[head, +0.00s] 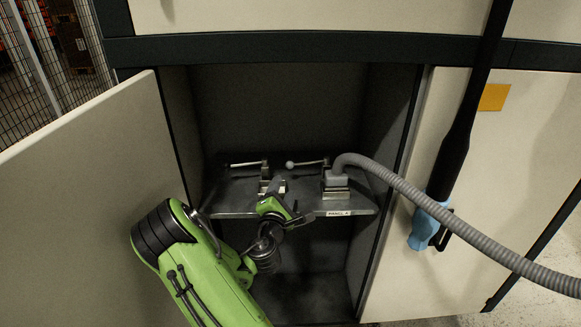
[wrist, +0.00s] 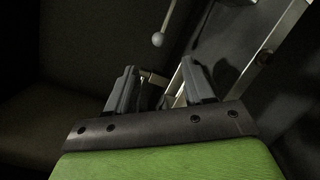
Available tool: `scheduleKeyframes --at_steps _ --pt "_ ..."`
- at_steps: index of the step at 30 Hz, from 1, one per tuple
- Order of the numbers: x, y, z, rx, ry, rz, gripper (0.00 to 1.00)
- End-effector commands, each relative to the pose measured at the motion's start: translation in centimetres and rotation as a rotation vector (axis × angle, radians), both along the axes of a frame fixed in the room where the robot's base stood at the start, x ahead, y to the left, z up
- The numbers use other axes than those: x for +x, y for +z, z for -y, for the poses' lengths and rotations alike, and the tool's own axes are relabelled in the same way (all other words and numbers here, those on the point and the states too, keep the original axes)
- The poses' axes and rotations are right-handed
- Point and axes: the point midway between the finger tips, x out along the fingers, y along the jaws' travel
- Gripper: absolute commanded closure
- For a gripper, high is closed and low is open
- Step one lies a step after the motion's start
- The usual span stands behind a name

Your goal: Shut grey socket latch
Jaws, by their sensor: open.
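A metal shelf (head: 235,200) inside the cabinet bears two sockets. The right socket (head: 335,192) has a grey plug (head: 338,178) seated in it, with a grey hose (head: 410,190) leading out. A lever with a pale ball end (head: 290,164) lies roughly level behind it, ball to the left. The left socket (head: 264,187) is partly hidden by my gripper (head: 277,186); a second lever (head: 247,164) lies behind it. In the wrist view my gripper (wrist: 160,82) is open, with bright metal showing beyond its fingers. A ball-ended lever (wrist: 158,40) hangs ahead, apart from the fingers. Which socket is grey is unclear.
The open cabinet door (head: 90,190) stands left of my arm. The hose crosses the right side of the opening. A black tube with a blue part (head: 428,222) hangs at the right panel. A dark space lies below the shelf.

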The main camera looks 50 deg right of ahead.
Motion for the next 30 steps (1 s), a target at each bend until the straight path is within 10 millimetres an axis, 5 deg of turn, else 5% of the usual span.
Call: scheduleKeyframes --at_steps 15,28,30 --pt "5.8 0.4 10.9 0.001 -0.002 0.010 0.48" --pt "6.8 0.2 12.5 0.002 -0.001 0.006 0.48" --pt "6.8 0.2 12.5 0.002 -0.001 0.006 0.58"
